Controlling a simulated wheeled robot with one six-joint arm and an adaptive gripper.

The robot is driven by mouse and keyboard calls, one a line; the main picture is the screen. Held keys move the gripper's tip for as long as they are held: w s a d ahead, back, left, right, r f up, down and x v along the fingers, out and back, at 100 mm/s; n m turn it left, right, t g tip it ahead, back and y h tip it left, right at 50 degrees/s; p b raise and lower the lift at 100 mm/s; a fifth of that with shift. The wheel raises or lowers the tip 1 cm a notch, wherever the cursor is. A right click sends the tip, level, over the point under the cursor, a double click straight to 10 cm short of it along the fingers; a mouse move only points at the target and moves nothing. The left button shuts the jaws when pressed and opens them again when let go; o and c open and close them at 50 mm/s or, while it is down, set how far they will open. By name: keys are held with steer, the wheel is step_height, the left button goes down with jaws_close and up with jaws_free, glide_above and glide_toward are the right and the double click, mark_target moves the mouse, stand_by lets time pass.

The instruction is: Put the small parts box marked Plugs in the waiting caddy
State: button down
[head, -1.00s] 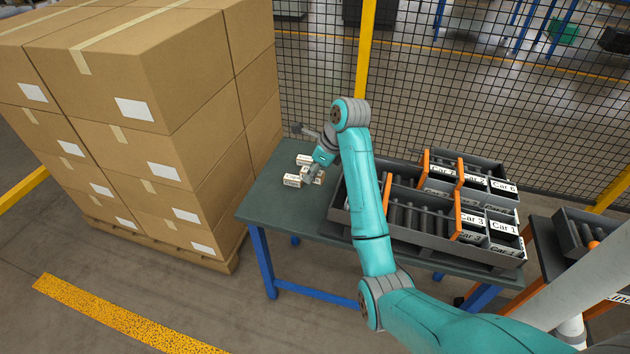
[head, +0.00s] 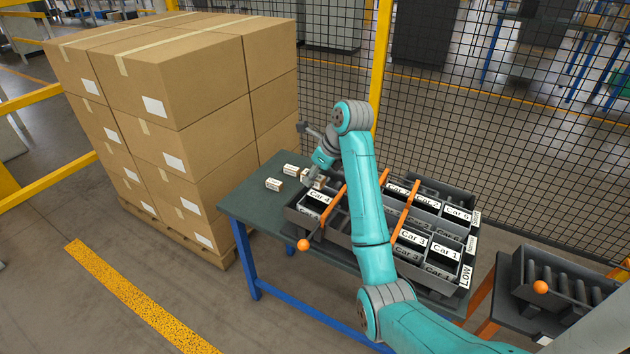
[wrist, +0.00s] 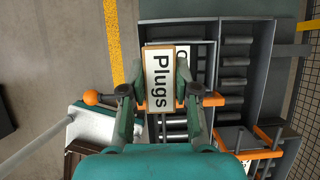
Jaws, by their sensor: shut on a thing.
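My gripper (wrist: 160,95) is shut on the parts box marked Plugs (wrist: 160,78), a small box with a white labelled top and tan edges. In the wrist view the box hangs over a dark grey caddy whose label is mostly hidden. In the head view my gripper (head: 314,179) is at the left end of the roller rack, beside a caddy labelled Car 4 (head: 319,197); the held box is partly hidden there. I cannot tell its height above the caddy. More labelled caddies, such as Car 3 (head: 413,237) and Car 1 (head: 447,243), stand to the right.
Two small boxes (head: 274,184) (head: 291,170) lie on the green table (head: 245,205). Orange bars (head: 323,215) cross the rack, one ending in an orange ball (head: 303,245). Stacked cartons (head: 200,110) stand left, mesh fence behind, another roller stand (head: 560,290) right.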

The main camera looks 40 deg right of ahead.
steer(key=shift+f, duration=3.5)
steer(key=c, duration=0.8)
jaws_free()
